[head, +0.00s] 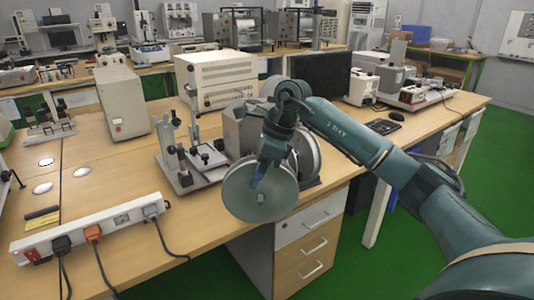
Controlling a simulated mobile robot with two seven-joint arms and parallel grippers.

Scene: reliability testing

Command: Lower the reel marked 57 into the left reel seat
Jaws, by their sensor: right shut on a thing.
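My right gripper (261,185), on the arm coming in from the right, is shut on a large grey disc-shaped reel (241,197) at its centre. The reel hangs upright with its flat face toward me, in front of the table's front edge. No number can be read on it. Just behind it stands a grey machine (232,132) on the table, and a second round reel (310,154) shows at its right side. The left reel seat cannot be made out; the held reel and my gripper cover that area. My left gripper is not in view.
A metal fixture with posts (184,176) stands close left of the held reel. A white power strip (92,228) with plugged cables lies along the front left edge. A drawer cabinet (312,245) is below the table. A monitor (320,78) and keyboard (383,127) stand behind my arm.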

